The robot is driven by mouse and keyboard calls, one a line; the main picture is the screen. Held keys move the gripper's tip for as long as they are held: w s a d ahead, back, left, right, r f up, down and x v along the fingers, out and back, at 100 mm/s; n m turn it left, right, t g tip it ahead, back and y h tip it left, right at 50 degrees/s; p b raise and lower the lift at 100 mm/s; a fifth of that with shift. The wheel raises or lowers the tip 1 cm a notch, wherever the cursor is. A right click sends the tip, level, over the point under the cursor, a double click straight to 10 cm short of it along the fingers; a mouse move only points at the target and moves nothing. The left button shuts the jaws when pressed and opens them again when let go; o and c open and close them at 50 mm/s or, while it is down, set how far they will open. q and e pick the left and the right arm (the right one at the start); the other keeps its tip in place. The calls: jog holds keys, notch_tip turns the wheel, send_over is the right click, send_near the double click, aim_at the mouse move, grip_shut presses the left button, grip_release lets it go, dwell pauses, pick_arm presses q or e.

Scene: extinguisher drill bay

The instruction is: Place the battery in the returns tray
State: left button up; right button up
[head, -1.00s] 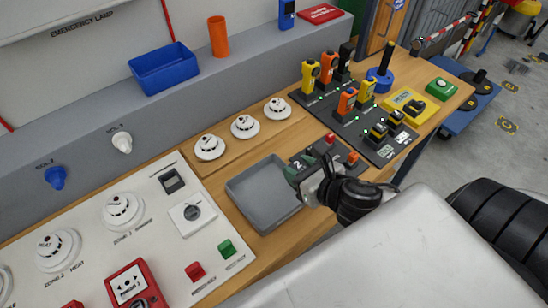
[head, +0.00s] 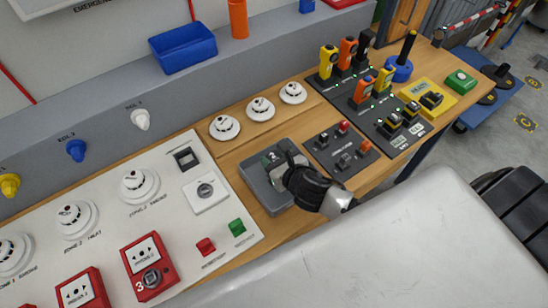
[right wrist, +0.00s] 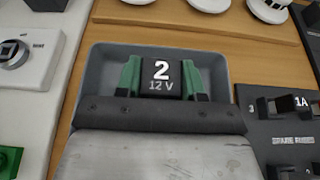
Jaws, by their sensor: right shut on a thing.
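The battery (right wrist: 161,78), a dark block marked "2" and "12 V", is between the green fingers of my right gripper (right wrist: 162,82). In the head view the battery (head: 271,157) and the right gripper (head: 277,160) are over the grey returns tray (head: 263,198). The gripper is shut on the battery. In the right wrist view the battery lies within the outline of the tray (right wrist: 103,58); I cannot tell whether it touches the tray floor. The gripper hides part of the tray. My left gripper is not in view.
A dark panel (head: 325,156) with small blocks stands right of the tray. The white detector board (head: 203,222) is on its left. Round white detectors (head: 261,108) sit behind it. A rack (head: 384,122) with yellow and orange devices is farther right.

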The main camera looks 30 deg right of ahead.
jog(key=shift+f, duration=0.1)
jog(key=o, duration=1.1)
jog(key=shift+s, duration=0.3)
jog(key=b+v, duration=0.1)
jog(key=v, duration=1)
jog(key=shift+s+d+r+b, duration=0.1)
jog(key=shift+s+r+b, duration=0.15)
jog(key=shift+b, duration=0.15)
